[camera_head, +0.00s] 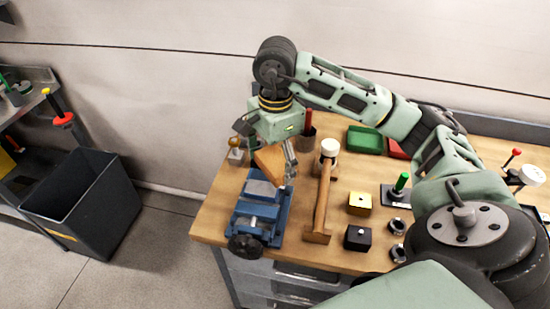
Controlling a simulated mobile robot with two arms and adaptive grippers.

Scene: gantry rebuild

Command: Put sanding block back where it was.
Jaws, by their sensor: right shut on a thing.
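My right gripper (268,150) points down over the left part of the wooden workbench (215,208). It is shut on an orange-brown wooden block, which looks like the sanding block (268,164). The block is tilted and partly hidden by the fingers. It is just behind the blue vise (243,209), near the vise's far end; whether it touches anything below, I cannot tell. My left gripper is not in view.
A mallet (322,195) lies right of the vise. A wooden-knobbed grey piece (236,154) stands behind it. A yellow box (360,204), a black box (357,239) and a green tray (365,140) are further right. A dark bin (80,205) stands on the floor at left.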

